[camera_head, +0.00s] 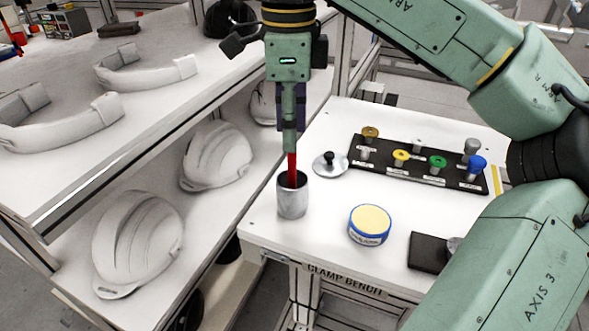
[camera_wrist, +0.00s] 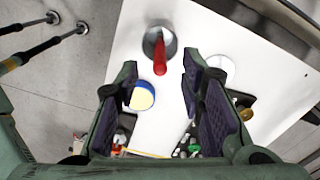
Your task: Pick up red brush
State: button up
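The red brush (camera_head: 292,168) stands upright in a grey metal cup (camera_head: 292,202) near the left edge of the white clamp bench. Only its red handle shows; its lower end is hidden in the cup. My gripper (camera_head: 290,146) points down right over the cup, and its fingers hide the handle's top in the head view. In the wrist view my gripper (camera_wrist: 161,72) is open, with a finger on each side. The red handle (camera_wrist: 160,58) shows in the gap between the fingertips, with clear space on both sides. The cup (camera_wrist: 158,40) is beyond them.
A round grey lid with a black knob (camera_head: 329,163) lies behind the cup. A blue-rimmed yellow tin (camera_head: 370,224) stands to its right. A black rack (camera_head: 415,165) with several coloured knobs is at the back. A shelf with white helmet shells (camera_head: 138,240) is on the left.

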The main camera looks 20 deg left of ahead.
aim_at(292, 165)
notch_tip(292, 165, down, 8)
jog(key=shift+d+r+p, duration=0.1)
jog(key=shift+r+p, duration=0.1)
jog(key=shift+p, duration=0.25)
jog(key=shift+c, duration=0.2)
grip_shut()
